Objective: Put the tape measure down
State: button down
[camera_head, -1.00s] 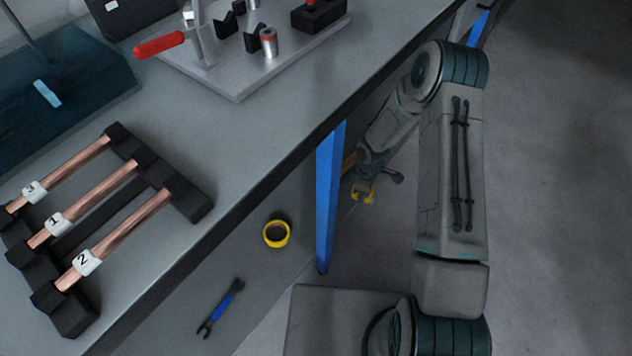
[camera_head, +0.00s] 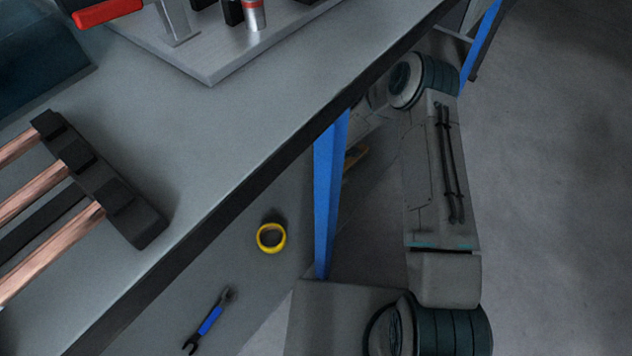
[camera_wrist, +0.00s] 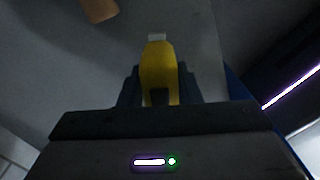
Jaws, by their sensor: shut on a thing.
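The yellow tape measure (camera_wrist: 159,66) shows in the wrist view with a pale grey tip at its far end. My gripper (camera_wrist: 158,84) is shut on it, one dark finger on each side. A grey surface lies beyond it; I cannot tell whether the tape measure touches that surface. In the head view my arm reaches under the workbench, behind the blue leg (camera_head: 329,190). The gripper is hidden there by the bench edge and leg.
A yellow tape roll (camera_head: 271,238) and a blue-handled wrench (camera_head: 209,321) lie on the lower shelf (camera_head: 225,262). The workbench top (camera_head: 230,130) above carries copper tubes in a black rack (camera_head: 125,205). A brown object (camera_wrist: 100,9) shows in the wrist view.

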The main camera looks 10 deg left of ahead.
jog(key=s+a+r+n, duration=0.1)
jog(key=a+r+n, duration=0.1)
jog(key=a+n, duration=0.3)
jog(key=shift+m, duration=0.6)
jog(key=shift+a+f+b, duration=0.2)
jog(key=shift+f+b, duration=1)
jog(key=shift+f, duration=0.5)
jog(key=shift+a+f+b, duration=0.2)
jog(key=shift+f+b, duration=1)
jog(key=shift+f, duration=0.45)
jog(key=shift+f+b, duration=0.45)
jog(key=shift+f, duration=0.15)
jog(key=c, duration=1)
grip_release()
jog(key=shift+o, duration=0.2)
jog(key=shift+s, duration=0.1)
